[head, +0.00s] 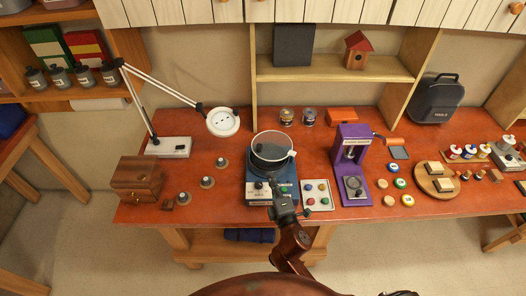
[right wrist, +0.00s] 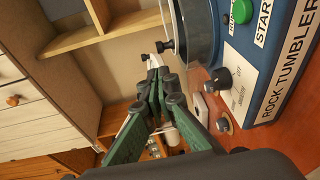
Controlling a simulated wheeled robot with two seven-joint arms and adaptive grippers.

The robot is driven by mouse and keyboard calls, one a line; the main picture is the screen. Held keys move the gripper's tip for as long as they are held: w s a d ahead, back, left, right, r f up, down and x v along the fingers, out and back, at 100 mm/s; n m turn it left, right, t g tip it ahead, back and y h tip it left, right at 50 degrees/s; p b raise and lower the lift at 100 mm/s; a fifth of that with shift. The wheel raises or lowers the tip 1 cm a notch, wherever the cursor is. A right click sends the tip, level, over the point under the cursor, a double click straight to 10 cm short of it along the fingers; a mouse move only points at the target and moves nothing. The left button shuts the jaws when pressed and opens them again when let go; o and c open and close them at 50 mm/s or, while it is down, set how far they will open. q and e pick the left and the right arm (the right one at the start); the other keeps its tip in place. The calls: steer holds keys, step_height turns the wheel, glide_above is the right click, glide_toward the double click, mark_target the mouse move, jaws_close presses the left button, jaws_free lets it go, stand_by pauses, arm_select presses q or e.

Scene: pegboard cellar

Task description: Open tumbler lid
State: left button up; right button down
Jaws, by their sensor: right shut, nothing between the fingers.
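The rock tumbler has a blue base (head: 257,188) with a dark round drum and a clear round lid (head: 271,148) on top. The lid appears to lie down over the drum. My right gripper (head: 277,188) is in front of the tumbler in the head view. My left gripper is not in view.
A control box with coloured buttons (head: 318,194) stands right of the tumbler, then a purple press (head: 350,145). Several grey knobbed pieces, a wooden box (head: 137,180) and a lamp (head: 222,122) are to the left. Jars (head: 309,117) stand behind. The front strip of the table is mostly clear.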

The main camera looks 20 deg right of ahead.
glide_toward(260, 148)
steer(key=w, duration=0.6)
steer(key=shift+w+d+f, duration=0.1)
steer(key=shift+w+f, duration=0.15)
steer(key=shift+f, duration=0.1)
steer(key=shift+w, duration=0.25)
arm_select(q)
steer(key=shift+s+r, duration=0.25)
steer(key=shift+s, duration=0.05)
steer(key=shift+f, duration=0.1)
